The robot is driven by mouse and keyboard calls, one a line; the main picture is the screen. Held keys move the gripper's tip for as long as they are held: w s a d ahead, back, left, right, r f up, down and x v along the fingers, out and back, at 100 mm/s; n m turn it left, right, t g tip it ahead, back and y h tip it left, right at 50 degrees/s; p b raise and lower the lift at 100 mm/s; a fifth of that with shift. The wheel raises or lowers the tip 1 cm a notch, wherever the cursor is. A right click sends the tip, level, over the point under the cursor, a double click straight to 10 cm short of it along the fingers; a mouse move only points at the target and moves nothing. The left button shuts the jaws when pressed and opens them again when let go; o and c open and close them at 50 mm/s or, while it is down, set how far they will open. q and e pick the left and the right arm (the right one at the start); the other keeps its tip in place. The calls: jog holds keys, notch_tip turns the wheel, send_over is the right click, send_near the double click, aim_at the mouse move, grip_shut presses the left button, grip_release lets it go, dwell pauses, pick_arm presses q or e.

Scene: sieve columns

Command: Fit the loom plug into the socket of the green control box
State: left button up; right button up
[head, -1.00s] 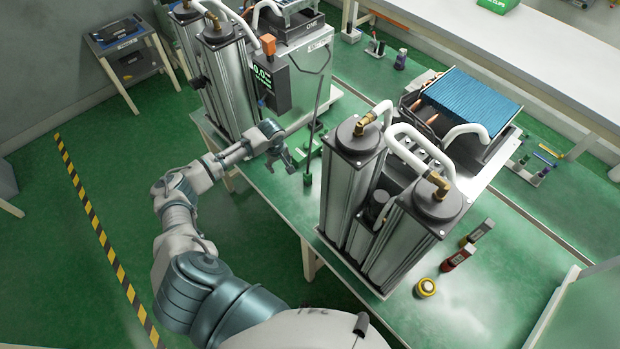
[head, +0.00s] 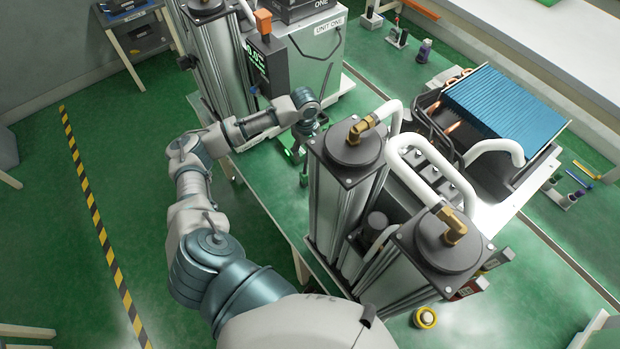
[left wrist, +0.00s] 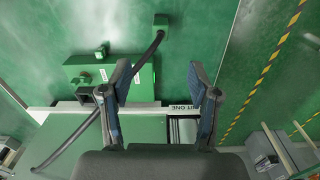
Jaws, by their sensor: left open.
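The green control box (left wrist: 140,78) lies under my left gripper in the left wrist view, with a small white label on top. A dark square opening (left wrist: 86,96), which looks like its socket, shows at its lower left. A black cable arcs up across the box to a small dark green block (left wrist: 160,20) beyond it, apparently the loom plug, lying on the green top. My left gripper (left wrist: 158,74) is open and empty, its two fingers spread above the box edge. In the head view it (head: 314,128) is partly hidden behind a column. My right gripper is not in view.
Tall twin metal columns (head: 345,200) with white hoses stand just right of my left gripper. Another column pair (head: 222,65) and the unit labelled UNIT ONE (head: 318,40) stand behind. A blue-finned block (head: 505,100) is at the right. Bare green bench (head: 262,190) shows in front.

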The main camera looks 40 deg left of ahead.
aim_at(304, 172)
pick_arm(q)
jog(key=f, duration=0.8)
jog(key=w+f+b, duration=0.1)
jog(key=f, duration=0.4)
jog(key=shift+a, duration=0.25)
jog(key=f, duration=0.3)
jog(key=a+f, duration=0.1)
jog(key=f, duration=0.1)
jog(key=shift+s, duration=0.35)
jog(key=shift+f, duration=0.45)
jog(key=shift+d, duration=0.1)
jog(key=shift+d+r, duration=0.1)
jog(key=c, duration=0.4)
grip_shut()
